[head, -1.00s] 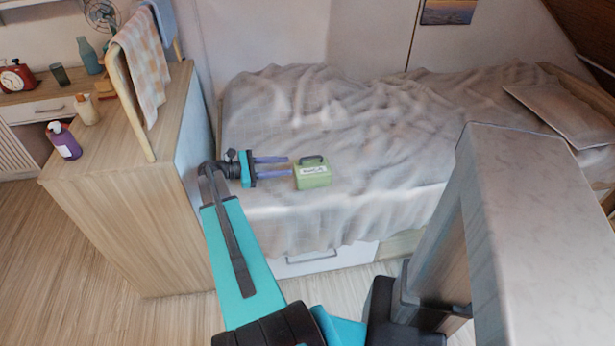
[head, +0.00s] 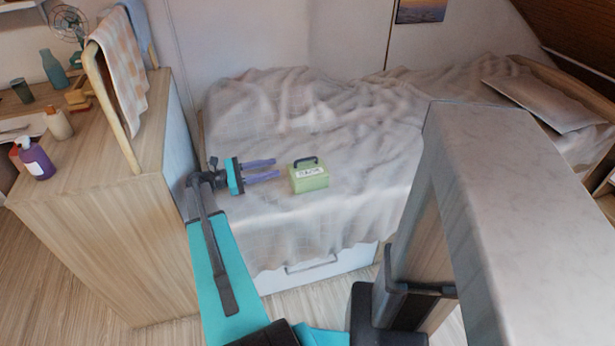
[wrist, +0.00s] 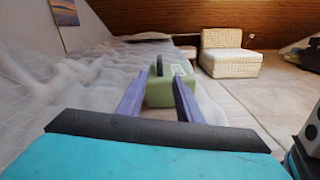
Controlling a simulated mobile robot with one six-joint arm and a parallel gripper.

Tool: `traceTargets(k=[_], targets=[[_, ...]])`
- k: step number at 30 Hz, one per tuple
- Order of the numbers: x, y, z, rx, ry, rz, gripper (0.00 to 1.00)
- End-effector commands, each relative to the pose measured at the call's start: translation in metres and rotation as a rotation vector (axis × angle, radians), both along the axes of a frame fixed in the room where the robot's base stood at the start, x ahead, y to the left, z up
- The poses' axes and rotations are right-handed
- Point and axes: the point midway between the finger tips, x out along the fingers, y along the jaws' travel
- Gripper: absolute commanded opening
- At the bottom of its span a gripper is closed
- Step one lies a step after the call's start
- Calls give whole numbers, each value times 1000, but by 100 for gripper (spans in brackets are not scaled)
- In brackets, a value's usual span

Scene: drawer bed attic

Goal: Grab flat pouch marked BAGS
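A small green box-like thing (head: 310,180) with a dark top handle and a white label sits upright on the bed's grey cover. The label's lettering is too blurred to read surely; no flat pouch can be made out. My gripper (head: 278,168) is open and empty, just left of the green thing, its two purple fingers pointing at it with a small gap. In the wrist view the green thing (wrist: 158,94) shows ahead, between and beyond the spread fingers. Its lower far side is hidden.
The rumpled bed (head: 350,125) has free room around the green thing. A wooden cabinet (head: 90,230) with a purple bottle (head: 37,162) and a towel rack (head: 112,100) stands at left. A cushioned seat (wrist: 228,55) is far off in the wrist view.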

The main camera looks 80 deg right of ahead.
Motion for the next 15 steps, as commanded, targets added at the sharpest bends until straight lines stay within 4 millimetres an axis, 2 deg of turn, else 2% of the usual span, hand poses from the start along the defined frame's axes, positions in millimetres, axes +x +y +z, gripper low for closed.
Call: traceTargets(k=[5,15], targets=[[-10,-5,0,0,0,-2,33],[-51,-24,0,0,0,-5,33]])
